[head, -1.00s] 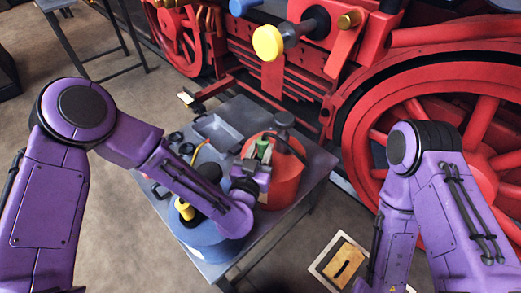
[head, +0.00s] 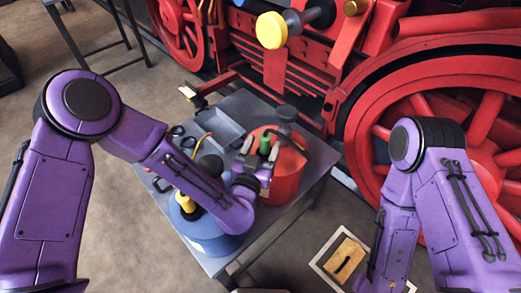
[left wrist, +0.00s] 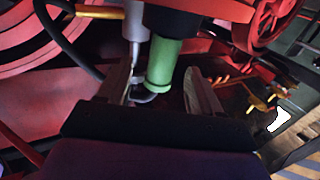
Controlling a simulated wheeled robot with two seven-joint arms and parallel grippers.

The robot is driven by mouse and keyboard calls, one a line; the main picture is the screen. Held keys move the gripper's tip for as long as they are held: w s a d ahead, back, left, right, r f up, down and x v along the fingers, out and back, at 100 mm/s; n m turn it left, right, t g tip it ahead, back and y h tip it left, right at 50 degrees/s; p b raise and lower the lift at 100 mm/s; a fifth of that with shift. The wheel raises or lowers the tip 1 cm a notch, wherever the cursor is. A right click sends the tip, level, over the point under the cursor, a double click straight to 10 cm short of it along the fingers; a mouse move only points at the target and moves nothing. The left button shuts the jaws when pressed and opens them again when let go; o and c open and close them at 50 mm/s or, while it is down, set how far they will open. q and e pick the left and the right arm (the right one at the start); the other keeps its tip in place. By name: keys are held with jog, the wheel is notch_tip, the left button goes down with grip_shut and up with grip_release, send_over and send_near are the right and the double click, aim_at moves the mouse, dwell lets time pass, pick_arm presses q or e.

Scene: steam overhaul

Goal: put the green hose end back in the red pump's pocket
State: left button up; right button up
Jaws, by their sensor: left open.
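The green hose end (head: 266,146) is upright at the red pump (head: 290,172), which stands on the right part of the grey table. In the left wrist view the green hose end (left wrist: 162,65) is a green cylinder under a black collar. My left gripper (head: 258,160) is open at the near side of the pump. In the wrist view the fingers of the left gripper (left wrist: 160,92) stand on either side of the green end, with gaps visible. The pump's pocket is not clearly visible, so I cannot tell whether the end sits in it. My right gripper is out of view.
A blue can (head: 210,232) with a yellow nozzle stands under my left forearm. A grey tray (head: 222,128) and black rings lie at the table's back left. The red locomotive (head: 290,75) stands behind. A yellow plate (head: 345,258) lies on the floor at right.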

pick_arm(q)
jog(key=b+v, duration=0.2)
jog(key=v, duration=0.8)
jog(key=shift+s, duration=0.2)
jog(key=shift+a, duration=0.1)
